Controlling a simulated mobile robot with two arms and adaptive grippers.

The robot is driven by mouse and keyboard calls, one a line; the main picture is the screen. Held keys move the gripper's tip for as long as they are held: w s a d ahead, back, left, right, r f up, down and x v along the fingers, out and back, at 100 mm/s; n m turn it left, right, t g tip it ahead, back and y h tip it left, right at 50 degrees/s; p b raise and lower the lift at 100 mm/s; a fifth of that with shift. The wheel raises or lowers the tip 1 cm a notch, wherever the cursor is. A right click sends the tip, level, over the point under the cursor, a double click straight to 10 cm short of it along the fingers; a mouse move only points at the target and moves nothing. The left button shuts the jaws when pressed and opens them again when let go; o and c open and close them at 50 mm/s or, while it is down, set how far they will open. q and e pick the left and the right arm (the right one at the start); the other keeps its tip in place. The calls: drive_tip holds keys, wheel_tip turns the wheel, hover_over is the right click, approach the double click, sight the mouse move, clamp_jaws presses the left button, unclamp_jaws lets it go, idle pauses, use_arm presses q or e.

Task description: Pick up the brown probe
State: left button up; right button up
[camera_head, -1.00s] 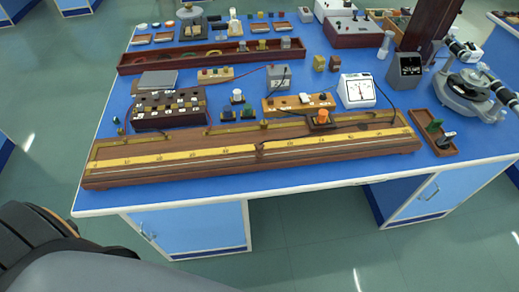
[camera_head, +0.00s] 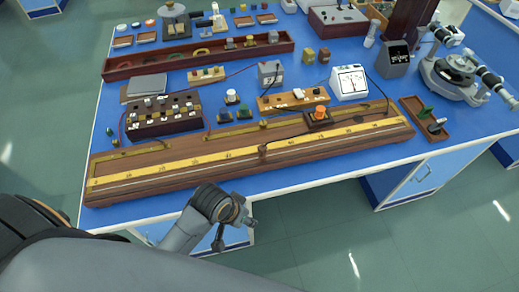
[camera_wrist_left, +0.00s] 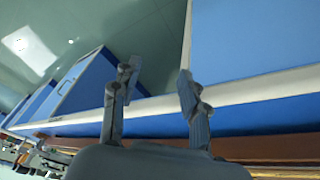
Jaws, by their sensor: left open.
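A small dark brown piece (camera_head: 263,149) with a thin dark lead stands at the scale of the long wooden bridge board (camera_head: 140,186); it looks like the brown probe, though it is too small to be sure. My left gripper (camera_head: 236,228) is open and empty, in front of the bench's near edge and below the board, well apart from the piece. In the left wrist view the two fingers (camera_wrist_left: 158,84) are spread, with the white bench edge and floor beyond them. The probe cannot be made out there. My right gripper is not in view.
An orange-knobbed block (camera_head: 318,117) sits at the board's back edge. A plug box (camera_head: 162,122), a white meter (camera_head: 349,82) and a small wooden tray (camera_head: 424,118) stand around the board. The bench's near blue strip (camera_head: 330,172) is clear.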

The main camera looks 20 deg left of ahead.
use_arm(q)
drive_tip(key=w+d+r+m+g+h, duration=0.1)
drive_tip(key=w+d+r+m, duration=0.2)
drive_tip(key=w+d+r, duration=0.55)
drive_tip(key=w+a+r+g+y, duration=0.1)
drive_tip(key=w+a+r, duration=0.35)
drive_tip(key=r, duration=0.25)
drive_tip(key=w+a+r+g+y, duration=0.1)
drive_tip(key=w+a+r+y, duration=0.1)
drive_tip(key=w+a+r, duration=0.4)
drive_tip(key=p, duration=0.2)
hover_over(262, 147)
drive_tip(key=f, duration=0.7)
drive_tip(key=shift+s+d, duration=0.15)
drive_tip(key=shift+d, duration=0.1)
drive_tip(key=shift+f, duration=0.6)
drive_tip(key=f+p, duration=0.1)
drive_tip(key=f, duration=0.3)
drive_tip(key=shift+a+f, duration=0.15)
drive_tip(key=shift+a, duration=0.05)
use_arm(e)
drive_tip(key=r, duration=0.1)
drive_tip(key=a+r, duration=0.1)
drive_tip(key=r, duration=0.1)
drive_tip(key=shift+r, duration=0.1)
use_arm(q)
drive_tip(key=shift+c, duration=0.5)
clamp_jaws()
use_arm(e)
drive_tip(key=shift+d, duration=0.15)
